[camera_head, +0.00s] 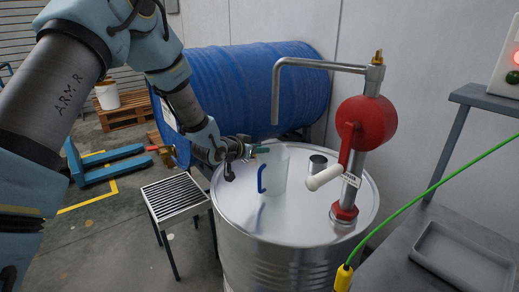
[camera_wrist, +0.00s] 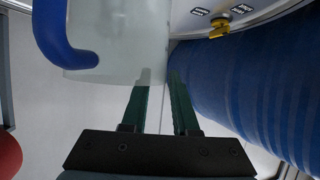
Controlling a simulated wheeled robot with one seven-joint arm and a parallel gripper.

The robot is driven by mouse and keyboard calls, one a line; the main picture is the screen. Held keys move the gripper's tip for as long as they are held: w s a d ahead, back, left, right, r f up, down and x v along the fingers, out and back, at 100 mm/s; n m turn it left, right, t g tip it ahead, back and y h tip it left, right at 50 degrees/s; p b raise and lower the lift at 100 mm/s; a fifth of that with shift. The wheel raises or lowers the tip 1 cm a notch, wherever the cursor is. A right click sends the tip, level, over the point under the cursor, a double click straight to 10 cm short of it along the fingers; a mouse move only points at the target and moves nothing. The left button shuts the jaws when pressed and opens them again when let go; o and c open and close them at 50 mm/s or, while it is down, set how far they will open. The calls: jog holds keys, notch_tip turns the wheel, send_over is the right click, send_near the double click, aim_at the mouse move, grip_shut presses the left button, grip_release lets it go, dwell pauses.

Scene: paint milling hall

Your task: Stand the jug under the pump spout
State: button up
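The jug (camera_head: 276,170) is translucent, with a blue handle (camera_head: 261,178) on its left side. It looks upright on the drum lid, its mouth below the downturned end of the pump spout (camera_head: 275,95). My gripper (camera_head: 262,150) is at the jug's upper left. In the wrist view, the two green fingers (camera_wrist: 161,78) are apart, with a clear gap. The left fingertip overlaps the jug wall (camera_wrist: 115,40) and the right one is just outside its edge. I cannot tell whether either finger touches it. The handle (camera_wrist: 60,45) also shows there.
The steel drum (camera_head: 250,225) carries the red pump (camera_head: 367,122), its white-gripped crank (camera_head: 325,177) and a short cap (camera_head: 318,163). A blue drum (camera_head: 240,85) lies behind. A slatted stand (camera_head: 174,196) is left; a bench with a grey tray (camera_head: 465,255) and green cable (camera_head: 420,195) is right.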

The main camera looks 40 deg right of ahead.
jog(key=shift+o, duration=0.8)
jog(key=shift+r, duration=0.1)
jog(key=shift+a, duration=0.35)
jog(key=b+v, duration=0.3)
jog(key=v, duration=0.8)
jog(key=shift+b, duration=0.35)
jog(key=shift+a+r, duration=0.15)
